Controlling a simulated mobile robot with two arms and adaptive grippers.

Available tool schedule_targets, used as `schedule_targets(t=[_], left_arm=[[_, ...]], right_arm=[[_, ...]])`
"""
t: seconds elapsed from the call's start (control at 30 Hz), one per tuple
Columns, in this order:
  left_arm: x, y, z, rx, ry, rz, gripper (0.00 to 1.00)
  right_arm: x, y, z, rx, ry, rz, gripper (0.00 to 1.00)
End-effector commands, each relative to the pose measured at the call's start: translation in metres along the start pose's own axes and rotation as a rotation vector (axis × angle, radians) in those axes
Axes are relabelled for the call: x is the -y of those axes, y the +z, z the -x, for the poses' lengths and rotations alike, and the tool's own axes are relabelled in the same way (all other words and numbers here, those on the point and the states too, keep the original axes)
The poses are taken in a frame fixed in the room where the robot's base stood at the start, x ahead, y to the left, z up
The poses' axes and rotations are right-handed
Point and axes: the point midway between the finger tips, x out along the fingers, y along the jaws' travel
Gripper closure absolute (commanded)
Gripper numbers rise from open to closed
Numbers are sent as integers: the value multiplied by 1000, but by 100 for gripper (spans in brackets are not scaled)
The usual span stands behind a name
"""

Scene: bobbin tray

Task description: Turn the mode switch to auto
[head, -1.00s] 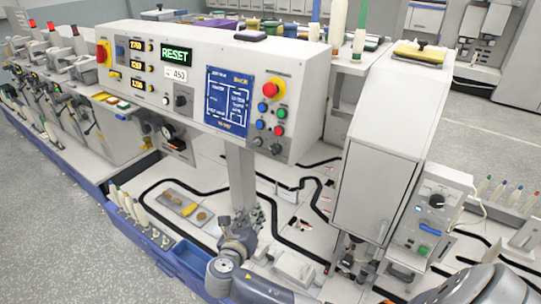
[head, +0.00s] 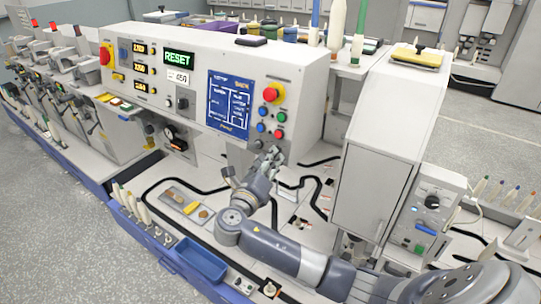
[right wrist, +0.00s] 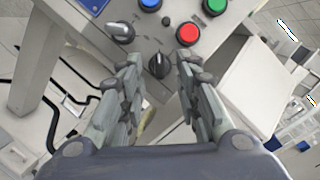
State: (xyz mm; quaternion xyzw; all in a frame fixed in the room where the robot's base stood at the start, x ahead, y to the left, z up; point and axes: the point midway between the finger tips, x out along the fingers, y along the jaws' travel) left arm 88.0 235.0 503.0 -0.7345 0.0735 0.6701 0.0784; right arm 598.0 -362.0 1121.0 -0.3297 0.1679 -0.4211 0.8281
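The control panel (head: 300,100) carries buttons and small rotary switches at its lower right corner. In the right wrist view a black rotary knob (right wrist: 158,65) with a light pointer mark sits below the red button (right wrist: 190,33). A silver-levered switch (right wrist: 120,31) is beside it at upper left. I cannot read which is labelled auto. My right gripper (head: 268,158) is just below this corner; in the wrist view its fingers (right wrist: 160,75) are open on either side of the black knob, with gaps showing. In the head view the gripper hides the black knob. My left gripper is not in view.
A red emergency stop (head: 271,93) sits above the buttons. A tall white cabinet (head: 375,150) stands right of the panel. Below are a deck with black track, a blue bin (head: 200,260) and a small tray (head: 187,203).

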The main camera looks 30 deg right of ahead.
Motion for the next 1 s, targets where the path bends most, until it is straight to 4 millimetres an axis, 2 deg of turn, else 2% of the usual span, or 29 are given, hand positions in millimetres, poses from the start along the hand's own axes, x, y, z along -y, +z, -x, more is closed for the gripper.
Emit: schedule_targets(t=[0.2,0.47,0.6,1.0], left_arm=[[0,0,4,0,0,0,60],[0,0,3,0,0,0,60],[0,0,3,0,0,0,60],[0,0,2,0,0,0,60]], right_arm=[[0,0,-16,0,-1,0,69],[0,0,-16,-1,0,-1,69],[0,0,-16,-1,0,-1,100],[-1,-1,-16,-1,-7,-24,100]])
